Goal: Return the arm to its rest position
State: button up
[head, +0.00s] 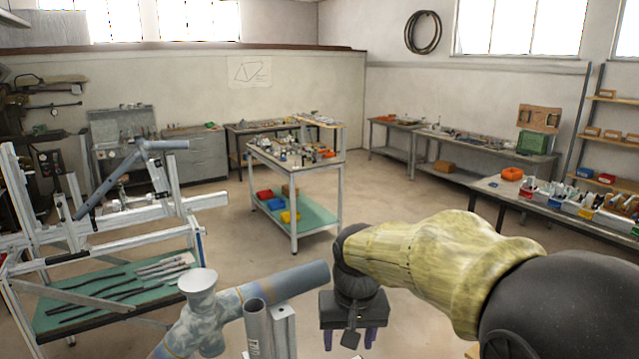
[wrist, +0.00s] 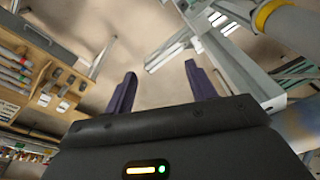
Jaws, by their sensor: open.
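My gripper (head: 350,338) hangs from my arm at the lower middle of the head view, over the floor and just right of a grey-blue tube. In the wrist view my gripper (wrist: 158,82) shows two dark purple fingers spread wide apart, with only floor between them. It is open and empty. My arm wears a yellow-green cover and reaches in from the lower right of the head view.
The frame jig with blue-grey tubes (head: 290,280) stands close to the left of my gripper. A second metal frame (head: 100,225) is farther left. A work cart (head: 295,165) stands mid-room. A bench (head: 590,215) with bins is at right. Open floor (head: 410,200) lies between.

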jog(key=s+d+f+t+b, duration=0.1)
jog(key=s+d+f, duration=0.9)
jog(key=f, duration=0.3)
jog(key=shift+f+m+b, duration=0.15)
jog(key=shift+m+b, duration=0.2)
jog(key=shift+m, duration=0.05)
